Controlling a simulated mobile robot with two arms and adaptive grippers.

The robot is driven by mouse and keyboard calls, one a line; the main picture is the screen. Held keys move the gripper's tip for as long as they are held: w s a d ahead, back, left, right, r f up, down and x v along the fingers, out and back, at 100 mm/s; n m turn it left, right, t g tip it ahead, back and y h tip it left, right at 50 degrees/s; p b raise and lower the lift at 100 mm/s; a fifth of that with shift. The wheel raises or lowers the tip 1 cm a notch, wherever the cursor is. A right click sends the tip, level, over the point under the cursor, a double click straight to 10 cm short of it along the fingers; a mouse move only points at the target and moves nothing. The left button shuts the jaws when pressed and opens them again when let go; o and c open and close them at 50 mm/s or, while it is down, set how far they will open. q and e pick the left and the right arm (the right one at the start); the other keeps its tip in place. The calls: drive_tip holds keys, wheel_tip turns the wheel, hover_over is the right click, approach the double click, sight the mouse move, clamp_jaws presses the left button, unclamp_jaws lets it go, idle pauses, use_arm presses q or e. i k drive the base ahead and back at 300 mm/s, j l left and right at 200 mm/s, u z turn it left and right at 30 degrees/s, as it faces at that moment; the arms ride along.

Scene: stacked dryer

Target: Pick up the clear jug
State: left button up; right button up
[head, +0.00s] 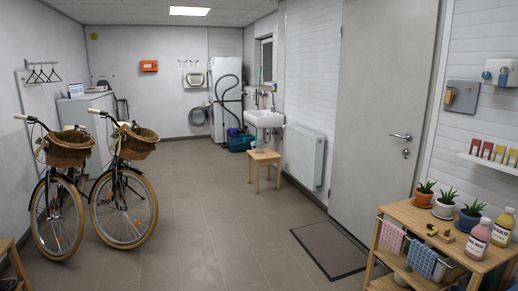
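I cannot make out a clear jug for certain in the head view. A small pale object (259,147) sits on the wooden stool (267,157) below the sink, but it is too small to identify. Neither of my grippers can be made out in this view.
Two bicycles (122,205) with wicker baskets stand at the left. A wooden shelf (400,212) at the lower right holds potted plants, hanging cloths and two bottles (478,240). A dark mat (329,249) lies before the grey door (383,110). The middle floor is clear.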

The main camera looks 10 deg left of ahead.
sight(259, 144)
drive_tip(key=i+u, duration=0.2)
drive_tip(key=i, duration=5.6)
drive_tip(key=j, duration=0.1)
